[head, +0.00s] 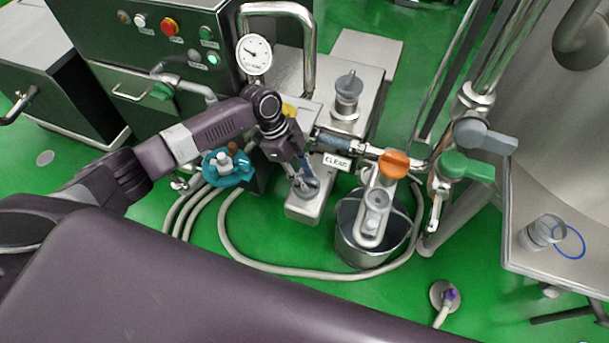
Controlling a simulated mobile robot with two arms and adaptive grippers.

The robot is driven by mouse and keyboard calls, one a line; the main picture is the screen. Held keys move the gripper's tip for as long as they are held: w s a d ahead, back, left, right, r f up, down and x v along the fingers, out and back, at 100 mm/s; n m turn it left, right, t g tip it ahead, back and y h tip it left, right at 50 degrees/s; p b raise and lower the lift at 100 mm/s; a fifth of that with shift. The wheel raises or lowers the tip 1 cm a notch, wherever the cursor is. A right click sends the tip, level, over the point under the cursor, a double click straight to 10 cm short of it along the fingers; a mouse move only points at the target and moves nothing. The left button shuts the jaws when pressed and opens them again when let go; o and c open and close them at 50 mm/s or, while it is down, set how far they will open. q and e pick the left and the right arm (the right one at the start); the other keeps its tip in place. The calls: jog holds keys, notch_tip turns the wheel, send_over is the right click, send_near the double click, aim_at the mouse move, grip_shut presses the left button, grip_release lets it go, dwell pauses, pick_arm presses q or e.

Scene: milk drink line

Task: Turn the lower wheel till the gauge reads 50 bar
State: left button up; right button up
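The round white gauge (254,54) stands at the front of the dark cabinet. Its dark needle shows, but the numbers are too small to read. The lower wheel, a small grey metal wheel (307,189), sits on the lower steel block. My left gripper (303,176) reaches down over it from the left, its fingers at the wheel and covering part of it. I cannot tell whether the fingers touch or grip it. A similar upper wheel (348,86) stands on the steel block behind. My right gripper is not in view.
Hoses (262,265) loop over the green floor. A steel table (555,260) stands far right.

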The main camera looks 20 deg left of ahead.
pick_arm(q)
jog(key=v, duration=1.2)
jog(key=shift+d, duration=0.1)
dwell(0.7)
